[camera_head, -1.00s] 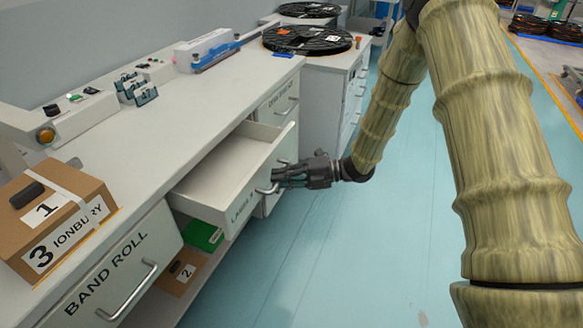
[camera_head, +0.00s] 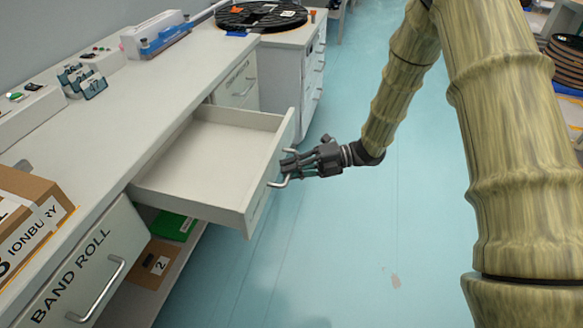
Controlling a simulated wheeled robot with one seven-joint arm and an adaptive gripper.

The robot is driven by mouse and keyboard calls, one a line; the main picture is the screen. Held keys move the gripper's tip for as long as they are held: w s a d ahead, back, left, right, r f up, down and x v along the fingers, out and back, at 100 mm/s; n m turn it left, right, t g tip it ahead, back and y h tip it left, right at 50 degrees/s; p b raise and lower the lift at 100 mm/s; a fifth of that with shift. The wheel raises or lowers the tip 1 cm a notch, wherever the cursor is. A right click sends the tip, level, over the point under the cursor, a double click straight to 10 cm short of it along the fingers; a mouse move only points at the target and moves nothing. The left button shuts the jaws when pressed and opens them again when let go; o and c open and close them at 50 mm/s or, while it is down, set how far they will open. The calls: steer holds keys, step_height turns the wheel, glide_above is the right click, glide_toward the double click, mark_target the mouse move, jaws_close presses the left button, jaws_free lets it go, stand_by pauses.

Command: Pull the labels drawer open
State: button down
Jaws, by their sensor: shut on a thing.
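The labels drawer (camera_head: 205,170) is pulled well out from under the white bench, and its pale inside looks empty. Its front faces right and its lettering is too oblique to read now. My gripper (camera_head: 290,164) is shut on the drawer's metal handle (camera_head: 279,184), at the outer side of the drawer front. The fingers hide part of the handle.
The band roll drawer (camera_head: 88,265) is shut at the near left. A cardboard box (camera_head: 155,263) and a green box (camera_head: 174,226) sit on a shelf below the open drawer. A black reel (camera_head: 260,15) lies on the far cabinet. The blue floor (camera_head: 340,255) to the right is clear.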

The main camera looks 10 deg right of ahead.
steer(key=shift+w, duration=0.1)
steer(key=c, duration=1.5)
jaws_free()
steer(key=shift+d, duration=0.15)
steer(key=d+r, duration=0.2)
steer(key=d, duration=0.9)
steer(key=shift+s+d, duration=0.2)
steer(key=shift+d, duration=0.15)
